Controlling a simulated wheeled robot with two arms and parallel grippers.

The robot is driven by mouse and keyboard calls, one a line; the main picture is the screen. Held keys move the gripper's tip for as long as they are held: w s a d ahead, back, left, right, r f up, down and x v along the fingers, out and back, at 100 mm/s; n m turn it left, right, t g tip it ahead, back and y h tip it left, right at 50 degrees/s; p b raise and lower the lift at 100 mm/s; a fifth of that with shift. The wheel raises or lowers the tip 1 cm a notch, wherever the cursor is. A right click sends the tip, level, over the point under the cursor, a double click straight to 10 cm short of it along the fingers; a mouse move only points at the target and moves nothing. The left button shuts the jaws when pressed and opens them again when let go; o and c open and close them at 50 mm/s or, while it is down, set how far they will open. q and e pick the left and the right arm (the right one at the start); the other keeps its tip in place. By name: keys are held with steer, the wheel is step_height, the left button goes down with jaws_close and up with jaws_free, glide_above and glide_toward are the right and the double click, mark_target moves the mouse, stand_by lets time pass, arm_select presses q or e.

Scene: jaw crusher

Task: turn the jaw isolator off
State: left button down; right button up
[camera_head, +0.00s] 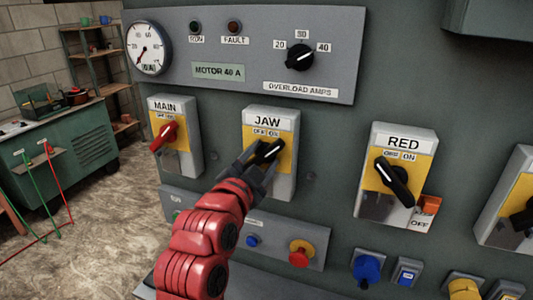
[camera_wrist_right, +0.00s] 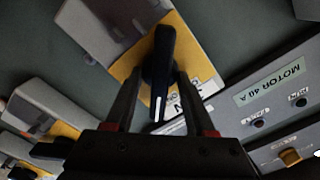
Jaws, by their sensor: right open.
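The jaw isolator (camera_head: 285,130) is a grey box with a yellow plate, labelled JAW, on the panel in the head view. Its black rotary handle (camera_head: 270,149) is tilted, with its upper end toward the right, on the ON side of the OFF/ON label. My right gripper (camera_head: 257,165) is open at the handle, its fingers partly covering it. In the right wrist view the black handle (camera_wrist_right: 160,58) stands between the two open fingers; whether they touch it I cannot tell. My left gripper is not in view.
The MAIN isolator (camera_head: 183,157) with a red handle is to the left, and the RED isolator (camera_head: 390,215) to the right. A red emergency button (camera_head: 301,253) sits below.

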jaws_close()
